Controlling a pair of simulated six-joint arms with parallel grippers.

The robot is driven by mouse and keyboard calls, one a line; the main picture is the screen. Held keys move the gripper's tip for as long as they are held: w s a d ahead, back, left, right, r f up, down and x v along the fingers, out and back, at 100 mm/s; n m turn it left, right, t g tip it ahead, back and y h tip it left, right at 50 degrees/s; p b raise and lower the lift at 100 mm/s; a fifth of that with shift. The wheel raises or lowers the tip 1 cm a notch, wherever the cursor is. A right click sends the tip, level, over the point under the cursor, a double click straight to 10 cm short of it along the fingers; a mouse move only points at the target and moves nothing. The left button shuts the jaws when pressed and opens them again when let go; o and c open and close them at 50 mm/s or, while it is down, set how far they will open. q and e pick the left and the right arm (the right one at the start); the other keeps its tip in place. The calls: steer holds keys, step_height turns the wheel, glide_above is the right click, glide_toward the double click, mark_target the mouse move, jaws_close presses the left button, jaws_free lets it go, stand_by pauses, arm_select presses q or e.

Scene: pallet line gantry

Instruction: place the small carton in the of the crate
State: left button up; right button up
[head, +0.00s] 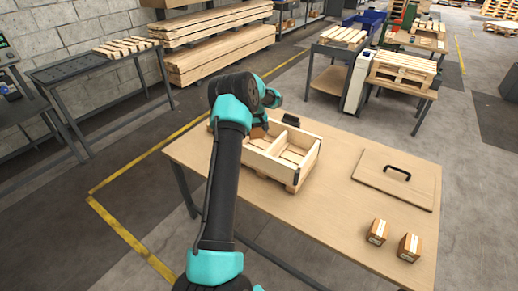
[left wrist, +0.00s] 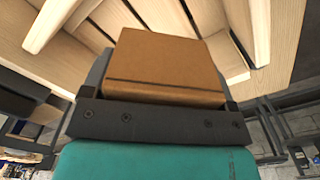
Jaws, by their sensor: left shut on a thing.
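My left gripper (head: 262,126) is shut on a small brown carton (left wrist: 165,65), which fills the space between the fingers in the left wrist view. In the head view only a bit of this carton (head: 257,132) shows below the gripper, by the far left part of the crate. The open wooden crate (head: 272,168) sits on the table and has a divider making compartments. My arm hides its left end, so I cannot tell whether the carton is inside it or above it. My right gripper is not in view.
Two more small cartons (head: 377,231) (head: 410,247) stand at the table's front right. A wooden lid with a black handle (head: 397,174) lies at the right. A small dark object (head: 291,120) is behind the crate. The tabletop (head: 330,210) between crate and cartons is clear.

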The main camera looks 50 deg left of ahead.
arm_select(q)
step_height(320, 180, down, 6)
stand_by(0.5)
steer(key=shift+f, duration=1.9)
steer(key=shift+f, duration=0.15)
steer(key=o, duration=1)
step_height(320, 180, up, 12)
steer(key=shift+r, duration=0.15)
